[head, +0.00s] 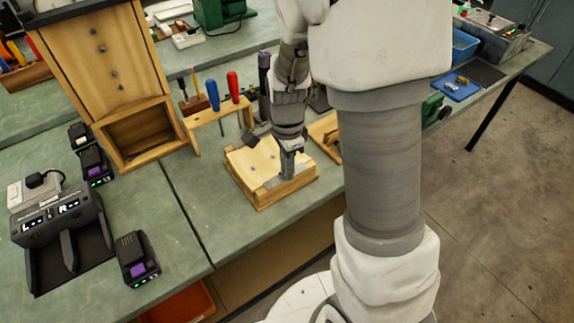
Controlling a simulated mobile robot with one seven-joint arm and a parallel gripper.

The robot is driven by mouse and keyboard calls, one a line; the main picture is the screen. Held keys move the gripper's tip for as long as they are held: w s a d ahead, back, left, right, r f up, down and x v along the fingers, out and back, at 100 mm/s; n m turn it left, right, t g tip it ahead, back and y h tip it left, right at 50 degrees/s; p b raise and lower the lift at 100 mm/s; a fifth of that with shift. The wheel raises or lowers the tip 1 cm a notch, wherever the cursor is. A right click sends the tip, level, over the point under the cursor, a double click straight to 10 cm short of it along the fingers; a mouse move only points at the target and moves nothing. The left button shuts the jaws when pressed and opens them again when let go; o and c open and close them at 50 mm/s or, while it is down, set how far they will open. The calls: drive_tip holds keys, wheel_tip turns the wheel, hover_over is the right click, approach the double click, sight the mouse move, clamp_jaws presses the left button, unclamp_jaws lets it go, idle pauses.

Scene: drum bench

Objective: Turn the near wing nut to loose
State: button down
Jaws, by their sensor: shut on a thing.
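A light wooden block (252,179) with a raised rim lies near the front edge of the green bench. My gripper (288,172) points down onto the right part of its top. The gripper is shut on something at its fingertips. The near wing nut is hidden by the fingers, so I cannot make out its wings or its angle. A small dark part (251,140) stands at the block's back left, apart from the fingertips; I cannot tell whether it is another wing nut. A grey metal piece (273,183) shows on the block beside the fingertips.
A wooden tool rack (217,112) with blue and red screwdrivers stands behind the block. A charger (60,222) and batteries lie at far left. Bare bench lies left of the block.

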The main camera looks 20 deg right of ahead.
drive_tip(key=n, duration=0.5)
drive_tip(key=shift+n, duration=0.3)
drive_tip(key=n, duration=0.5)
drive_tip(key=shift+n+b, duration=0.3)
drive_tip(key=shift+b, duration=0.1)
drive_tip(key=n, duration=1)
drive_tip(key=shift+n+p, duration=0.4)
drive_tip(key=n+p, duration=0.2)
drive_tip(key=n, duration=0.3)
drive_tip(key=shift+r, duration=0.1)
drive_tip(key=n+p, duration=0.3)
drive_tip(key=n, duration=0.2)
drive_tip(key=shift+r+n, duration=0.1)
drive_tip(key=shift+n, duration=0.3)
drive_tip(key=n+p, duration=0.4)
drive_tip(key=n, duration=0.1)
drive_tip(key=shift+n, duration=0.3)
drive_tip(key=n+p, duration=0.3)
drive_tip(key=n, duration=0.1)
drive_tip(key=shift+n+p, duration=0.3)
